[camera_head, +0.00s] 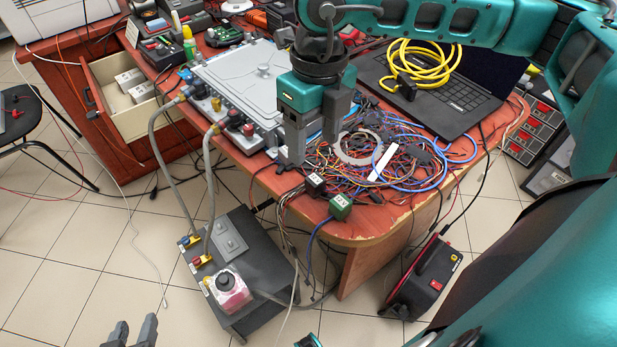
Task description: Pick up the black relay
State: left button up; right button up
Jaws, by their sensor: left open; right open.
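The black relay (315,183) is a small dark block with a pale marked face. It sits near the front edge of the wooden table, among wires. A green relay (341,206) is just right of it and closer to the edge. My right gripper (312,150) points down over the table, open, with its fingertips just above the black relay in the picture. I cannot tell the height gap. Nothing shows between its fingers. My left gripper (133,330) is open and empty at the bottom edge, over the floor; only its fingers show.
A tangle of wires (400,160) covers the table right of my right gripper. A laptop (450,108) with a yellow cable coil (418,62) lies behind. A grey metal case (238,82) is to the left. A dark box with hoses (235,262) stands below the table.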

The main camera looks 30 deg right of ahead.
jog(key=d, duration=0.2)
jog(key=b, duration=0.1)
send_over(316, 179)
jog(key=shift+h, duration=0.4)
jog(key=f, duration=0.6)
jog(key=shift+s+f, duration=0.3)
jog(key=shift+w+f+b, duration=0.2)
jog(key=shift+f+b, duration=0.05)
jog(key=shift+f, duration=1.25)
jog(key=shift+w+f+b, duration=0.15)
jog(key=shift+f+b, duration=0.05)
jog(key=shift+f, duration=1.25)
jog(key=shift+c, duration=0.3)
jog(key=c, duration=1)
jog(key=shift+o, duration=0.2)
jog(key=shift+r, duration=0.15)
